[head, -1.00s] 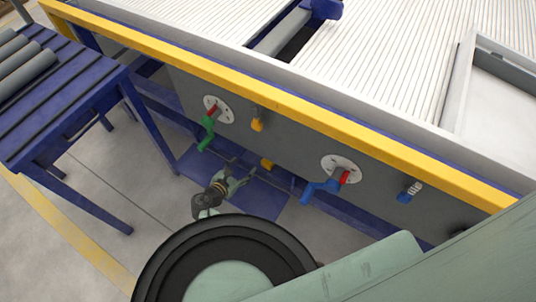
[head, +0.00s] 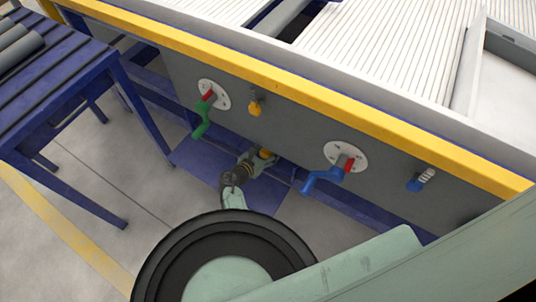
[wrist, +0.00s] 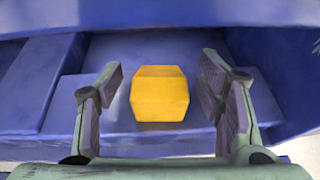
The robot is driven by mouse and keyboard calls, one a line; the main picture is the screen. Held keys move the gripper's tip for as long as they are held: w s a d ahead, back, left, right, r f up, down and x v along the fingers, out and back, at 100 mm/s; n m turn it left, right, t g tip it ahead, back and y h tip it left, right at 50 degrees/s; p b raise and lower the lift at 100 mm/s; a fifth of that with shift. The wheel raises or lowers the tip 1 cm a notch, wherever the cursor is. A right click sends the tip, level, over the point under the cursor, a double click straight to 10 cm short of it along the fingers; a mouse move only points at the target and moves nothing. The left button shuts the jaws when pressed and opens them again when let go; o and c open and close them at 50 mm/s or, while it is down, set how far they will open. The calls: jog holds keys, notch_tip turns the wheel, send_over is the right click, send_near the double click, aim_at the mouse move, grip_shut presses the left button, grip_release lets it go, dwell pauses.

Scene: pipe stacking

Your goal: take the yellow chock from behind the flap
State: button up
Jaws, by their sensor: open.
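The yellow chock (wrist: 160,94) is a small block on a blue surface. In the wrist view it lies between the two fingers of my open gripper (wrist: 160,100), with a gap on each side. In the head view the chock (head: 265,154) shows just past the fingertips, low against the grey panel, partly hidden by my gripper (head: 258,160). A blue flap (head: 212,180) lies low and flat in front of the chock, at the foot of the panel.
A blue roller table (head: 60,85) stands at the left. A yellow rail (head: 290,95) runs along the top edge. Grey floor lies open in front.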

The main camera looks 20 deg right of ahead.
jog(key=shift+w+d, duration=0.1)
jog(key=shift+d, duration=0.05)
jog(key=c, duration=1.3)
